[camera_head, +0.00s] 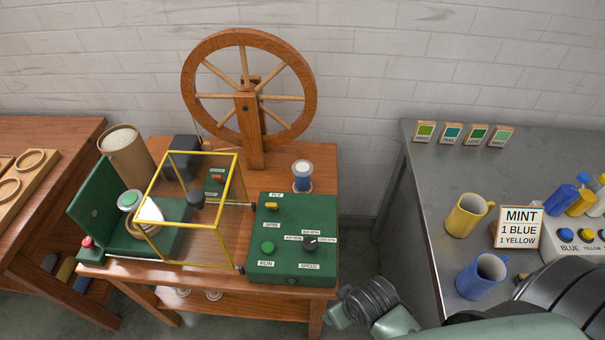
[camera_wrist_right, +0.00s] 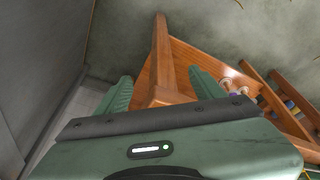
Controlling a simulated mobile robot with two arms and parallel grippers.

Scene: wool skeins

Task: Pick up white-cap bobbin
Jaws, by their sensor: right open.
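A bobbin with a white cap and a blue-looking body (camera_head: 302,176) stands upright on the wooden spinning-wheel table (camera_head: 325,160), behind the green control box (camera_head: 292,230). My right gripper (camera_wrist_right: 160,80) is open in the right wrist view, with nothing between its fingers; a table leg shows beyond them. In the head view my right arm comes in from the lower right and ends low, beside the table's front right corner, away from the bobbin. My left gripper is not in view.
A yellow-framed guard (camera_head: 238,190) stands left of the control box, and a spinning wheel (camera_head: 248,38) behind. A grey bench (camera_head: 425,180) on the right holds a yellow mug (camera_head: 463,218), a blue mug (camera_head: 478,280) and a MINT sign (camera_head: 519,228). Pale bobbins (camera_wrist_right: 228,85) sit on the lower shelf.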

